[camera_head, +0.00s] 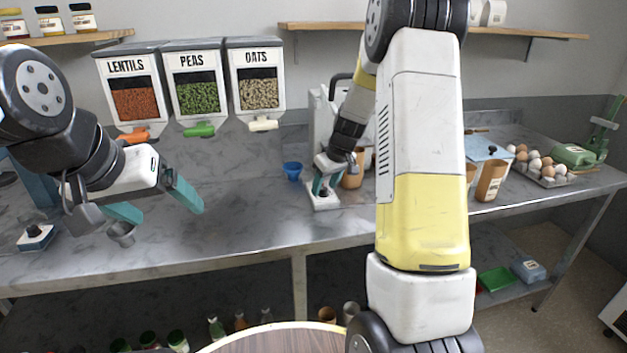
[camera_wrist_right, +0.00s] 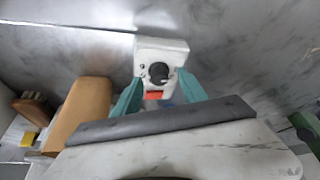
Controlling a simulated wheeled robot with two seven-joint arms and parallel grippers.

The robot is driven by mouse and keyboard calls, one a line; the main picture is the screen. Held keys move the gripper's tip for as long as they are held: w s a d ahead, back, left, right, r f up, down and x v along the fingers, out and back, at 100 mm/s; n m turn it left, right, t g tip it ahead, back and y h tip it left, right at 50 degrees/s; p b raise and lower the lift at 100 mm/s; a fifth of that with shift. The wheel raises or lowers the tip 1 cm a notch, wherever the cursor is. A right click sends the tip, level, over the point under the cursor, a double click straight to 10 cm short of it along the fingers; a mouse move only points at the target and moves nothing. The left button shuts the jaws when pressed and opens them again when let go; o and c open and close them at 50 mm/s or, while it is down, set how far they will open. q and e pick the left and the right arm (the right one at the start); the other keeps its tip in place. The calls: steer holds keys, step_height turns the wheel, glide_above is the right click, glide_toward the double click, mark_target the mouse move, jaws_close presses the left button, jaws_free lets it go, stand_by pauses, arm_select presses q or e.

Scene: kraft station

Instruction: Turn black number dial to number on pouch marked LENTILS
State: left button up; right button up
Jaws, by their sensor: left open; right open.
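A small white unit (camera_head: 322,201) stands on the counter in the head view. The right wrist view shows its black dial (camera_wrist_right: 158,72) on the white face (camera_wrist_right: 150,48); its numbers are too small to read. My right gripper (camera_head: 326,184) is open at the unit. In the wrist view its teal fingers (camera_wrist_right: 160,78) lie either side of the dial; contact is unclear. The label LENTILS is legible on a wall dispenser (camera_head: 135,100). Brown pouches (camera_head: 490,181) stand on the counter, with no legible number or name. My left gripper (camera_head: 155,202) is open and empty at the left.
PEAS (camera_head: 197,95) and OATS (camera_head: 260,90) dispensers hang beside it. A blue cup (camera_head: 293,171) stands left of the white unit. A brown pouch (camera_wrist_right: 80,115) is close left in the wrist view. An egg tray (camera_head: 548,178) and green scale-like device (camera_head: 600,135) stand right. Counter between grippers is clear.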

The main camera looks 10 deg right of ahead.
steer(key=shift+w+f, duration=0.1)
steer(key=shift+f, duration=0.2)
jaws_close()
